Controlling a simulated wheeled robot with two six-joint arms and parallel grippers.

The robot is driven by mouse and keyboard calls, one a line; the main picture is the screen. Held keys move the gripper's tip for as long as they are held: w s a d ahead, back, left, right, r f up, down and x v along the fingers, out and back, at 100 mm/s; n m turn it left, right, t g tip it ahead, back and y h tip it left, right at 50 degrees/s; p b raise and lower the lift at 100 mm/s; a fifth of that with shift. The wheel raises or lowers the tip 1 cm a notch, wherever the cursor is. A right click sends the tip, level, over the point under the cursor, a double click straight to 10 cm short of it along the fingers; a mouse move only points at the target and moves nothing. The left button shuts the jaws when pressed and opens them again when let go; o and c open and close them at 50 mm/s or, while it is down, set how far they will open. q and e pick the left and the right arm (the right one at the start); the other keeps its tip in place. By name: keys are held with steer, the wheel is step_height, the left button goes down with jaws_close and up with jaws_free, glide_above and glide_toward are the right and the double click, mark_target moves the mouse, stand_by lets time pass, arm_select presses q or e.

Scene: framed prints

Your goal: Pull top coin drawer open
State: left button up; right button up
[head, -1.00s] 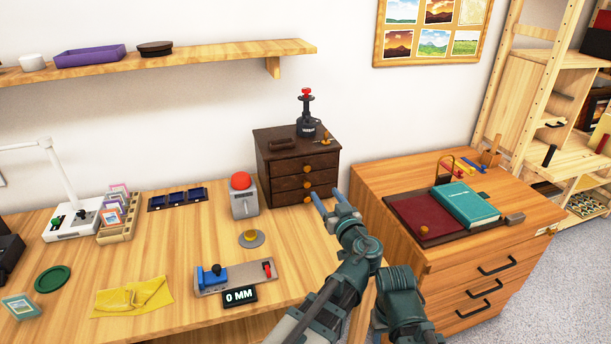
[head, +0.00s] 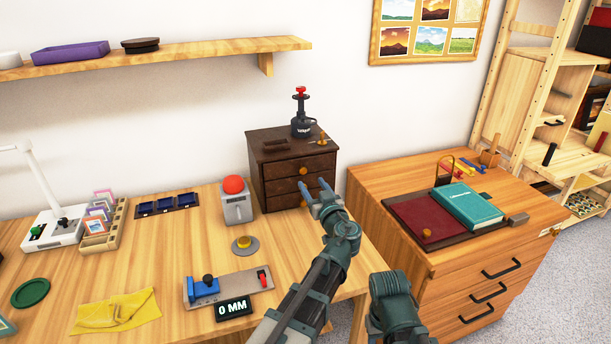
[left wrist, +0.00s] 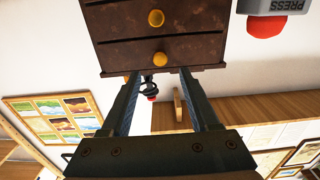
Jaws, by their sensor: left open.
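The dark brown coin cabinet (head: 270,183) stands against the wall with stacked drawers and round yellow knobs, all looking shut. The top drawer (head: 285,171) has its knob (head: 304,170) in plain view; the middle knob is hidden behind my fingers. My left gripper (head: 313,184) is open and empty in front of the drawers. The left wrist view is upside down: the top drawer's knob (left wrist: 158,58) lies just past the gap between my left fingertips (left wrist: 159,74), with no visible contact. My right gripper is out of view.
A grey box with a red button (head: 234,185) stands left of the cabinet. A black stamp (head: 301,118) sits on top of it. A wooden chest (head: 445,262) with a teal book (head: 467,205) stands to the right. A shelf (head: 200,53) runs above.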

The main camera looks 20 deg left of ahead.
mark_target(304, 172)
arm_select(q)
steer(key=x, duration=0.6)
steer(key=shift+w+a, duration=0.2)
steer(key=shift+c, duration=0.2)
jaws_close()
steer(key=shift+s, duration=0.1)
stand_by(1.0)
